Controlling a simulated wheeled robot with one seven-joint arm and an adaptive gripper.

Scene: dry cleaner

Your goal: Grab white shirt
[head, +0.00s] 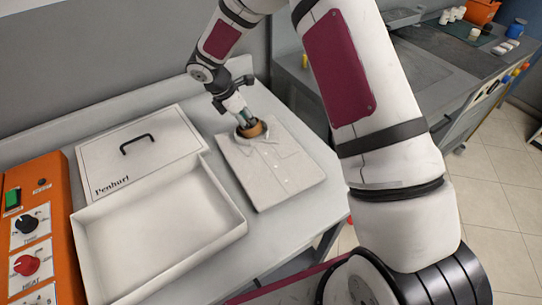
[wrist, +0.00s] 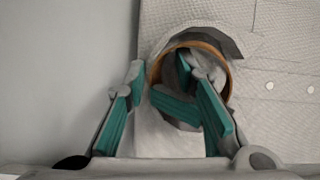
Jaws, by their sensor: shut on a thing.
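The white shirt (head: 285,172) lies folded and flat on the table, right of an open box, with small buttons down its front. Its collar, with a brown-orange band (head: 251,130) inside, is at the far end. My gripper (head: 246,120) reaches down onto the collar from above. In the wrist view, the shirt (wrist: 275,110) fills the right side, and the teal fingers of my gripper (wrist: 172,105) are at the collar, shut on the shirt there. One finger pad shows inside the ring of the band. The exact contact is partly hidden by the fingers.
An open, empty white box (head: 238,222) stands left of the shirt. Behind it lies a white lid (head: 100,160) with a black handle. An orange control panel (head: 50,220) with knobs is at the left edge. A grey counter (head: 440,70) with small items is at the right.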

